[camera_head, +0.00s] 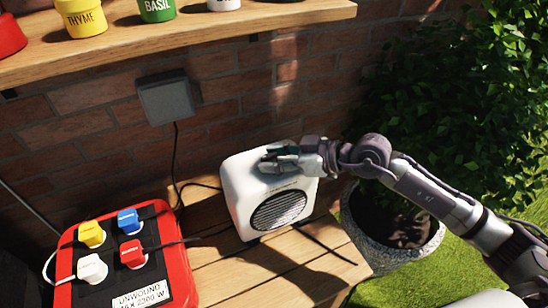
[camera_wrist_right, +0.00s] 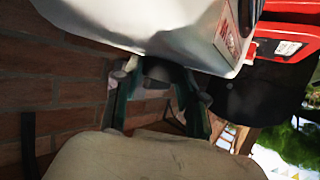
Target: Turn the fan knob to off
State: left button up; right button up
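The white fan (camera_head: 240,190) stands on the wooden table, its round dark grille (camera_head: 279,210) facing forward. My right gripper (camera_head: 272,158) is at the top of the fan, its fingers over the upper edge. In the right wrist view my gripper's dark green fingers (camera_wrist_right: 158,92) are apart, with a dark rounded part (camera_wrist_right: 160,72), possibly the knob, between their tips. I cannot tell whether the fingers touch it. The fan's white body (camera_wrist_right: 150,25) fills the top there. The knob's setting cannot be read. My left gripper is not in view.
A red power strip (camera_head: 185,275) with several coloured plugs lies left of the fan. A grey wall box (camera_head: 166,97) with a cable hangs on the brick wall. A shelf (camera_head: 190,32) with labelled pots is above. A stone planter (camera_head: 395,258) stands right.

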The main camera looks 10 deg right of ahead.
jog(key=c, duration=0.5)
jog(key=shift+c, duration=0.2)
